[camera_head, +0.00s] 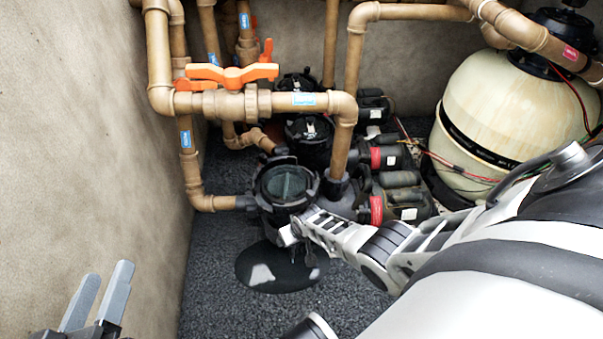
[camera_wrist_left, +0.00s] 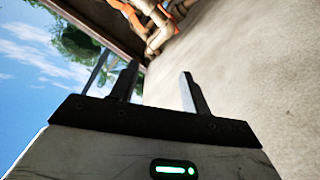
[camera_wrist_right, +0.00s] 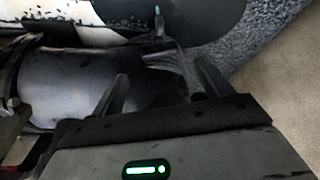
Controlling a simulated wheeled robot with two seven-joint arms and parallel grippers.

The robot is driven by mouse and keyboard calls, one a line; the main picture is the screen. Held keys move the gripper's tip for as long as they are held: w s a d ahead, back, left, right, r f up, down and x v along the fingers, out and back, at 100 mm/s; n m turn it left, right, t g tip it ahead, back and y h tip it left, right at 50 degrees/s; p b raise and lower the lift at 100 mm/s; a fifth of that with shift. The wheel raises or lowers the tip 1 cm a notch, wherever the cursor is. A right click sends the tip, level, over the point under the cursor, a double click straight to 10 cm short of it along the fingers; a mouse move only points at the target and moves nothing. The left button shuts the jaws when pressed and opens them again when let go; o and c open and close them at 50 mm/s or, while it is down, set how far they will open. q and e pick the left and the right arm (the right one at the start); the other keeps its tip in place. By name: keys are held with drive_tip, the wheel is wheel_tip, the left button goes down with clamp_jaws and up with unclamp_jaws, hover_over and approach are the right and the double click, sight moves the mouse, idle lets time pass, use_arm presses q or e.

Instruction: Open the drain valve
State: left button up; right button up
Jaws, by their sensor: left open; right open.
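Orange-handled valves sit on the brown pipes. The nearest has a wide orange handle (camera_head: 232,75) lying along a horizontal pipe with a blue label. A smaller orange handle (camera_head: 267,50) stands upright behind it. I cannot read which label marks the drain valve. In the left wrist view an orange handle (camera_wrist_left: 130,14) shows on the pipes, far ahead. My left gripper (camera_head: 108,271) is open and empty at the lower left, well apart from the valves; its fingers also show in the left wrist view (camera_wrist_left: 158,72). My right gripper (camera_wrist_right: 160,80) is open; its arm reaches toward the pump, below the valves.
A pump with a dark round lid (camera_head: 286,184) stands below the pipes, with more pumps behind. A flat black disc (camera_head: 265,282) lies on the gravel. A large cream tank (camera_head: 510,100) is at the right. The concrete wall (camera_head: 90,130) bounds the left side.

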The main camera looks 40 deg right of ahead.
use_arm(q)
drive_tip(key=f+g+y+p, duration=0.1)
drive_tip(key=p, duration=0.1)
drive_tip(key=a+f+m+g+y+p, duration=0.1)
drive_tip(key=p, duration=0.1)
drive_tip(key=a+f+y+p, duration=0.1)
drive_tip(key=p, duration=0.2)
drive_tip(key=shift+s+a+f+m+g, duration=0.2)
drive_tip(key=shift+s+f+m+g, duration=0.05)
drive_tip(key=shift+f+m+g, duration=0.15)
use_arm(e)
drive_tip(key=v, duration=0.9)
drive_tip(key=shift+r, duration=0.15)
drive_tip(key=shift+c, duration=0.4)
